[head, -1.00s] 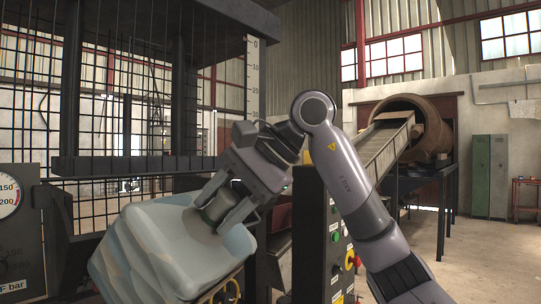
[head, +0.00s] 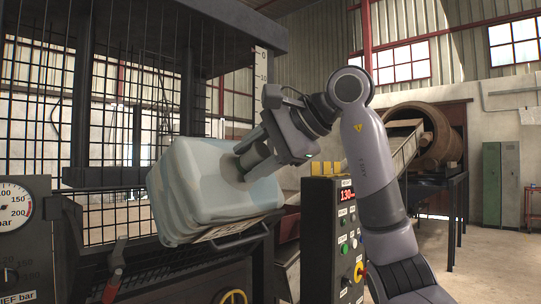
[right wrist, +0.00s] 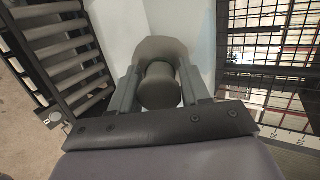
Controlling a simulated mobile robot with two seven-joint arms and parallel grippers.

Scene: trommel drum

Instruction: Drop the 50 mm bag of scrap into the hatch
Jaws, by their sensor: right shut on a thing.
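A bulky pale blue-white bag (head: 205,190) hangs tilted in the middle of the head view, in front of the dark mesh cage. My right gripper (head: 248,168) is shut on it from the right side. In the right wrist view, my right gripper (right wrist: 160,88) has its fingers on either side of a rounded grey grip (right wrist: 158,85), with the pale bag (right wrist: 115,25) behind it. No size marking on the bag is readable. I cannot pick out the hatch with certainty. My left gripper is not in view.
A control panel (head: 333,235) with buttons and a red display stands right of the bag. A pressure gauge (head: 18,205) is at the far left. A rusty drum (head: 435,138) with a sloping conveyor and green lockers (head: 500,183) stand at the back right, beside open floor.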

